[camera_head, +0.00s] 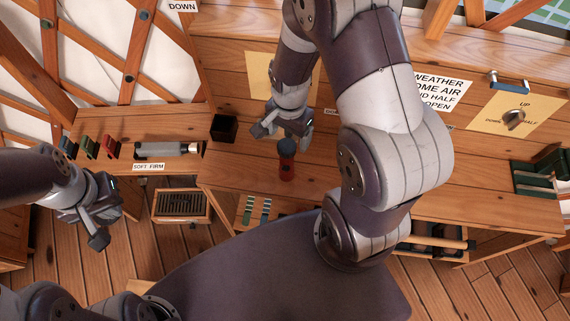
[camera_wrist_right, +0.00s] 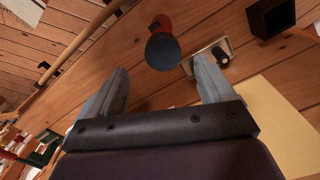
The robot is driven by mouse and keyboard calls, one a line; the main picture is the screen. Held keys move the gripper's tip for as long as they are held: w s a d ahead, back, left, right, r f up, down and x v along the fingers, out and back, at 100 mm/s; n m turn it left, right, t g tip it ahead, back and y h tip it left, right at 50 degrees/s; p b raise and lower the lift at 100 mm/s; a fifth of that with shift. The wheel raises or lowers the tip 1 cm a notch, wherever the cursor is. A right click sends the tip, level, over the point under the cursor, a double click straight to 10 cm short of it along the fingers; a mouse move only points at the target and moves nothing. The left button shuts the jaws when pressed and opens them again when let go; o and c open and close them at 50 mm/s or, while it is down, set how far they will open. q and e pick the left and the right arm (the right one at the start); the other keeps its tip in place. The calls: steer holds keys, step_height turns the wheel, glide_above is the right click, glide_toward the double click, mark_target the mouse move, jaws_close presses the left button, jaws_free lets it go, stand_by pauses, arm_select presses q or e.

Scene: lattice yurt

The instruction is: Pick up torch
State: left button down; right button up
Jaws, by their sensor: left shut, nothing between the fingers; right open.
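My left gripper (camera_head: 102,220) is shut and empty at the left, away from the torch.
A black open box (camera_head: 224,128) stands left of the torch. A grey cylinder (camera_head: 165,149) lies on the left shelf beside small coloured blocks. A slotted tray (camera_head: 182,206) sits lower left. Green racks (camera_head: 535,178) stand far right. Bench around the torch is mostly clear.

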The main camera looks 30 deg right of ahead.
mark_target(287, 145)
step_height(287, 145, down, 8)
steer(key=shift+w+a+r+p, duration=0.15)
steer(key=shift+r+p, duration=0.1)
steer(key=shift+p, duration=0.05)
steer(key=shift+w+f, duration=0.1)
steer(key=c, duration=0.8)
jaws_close()
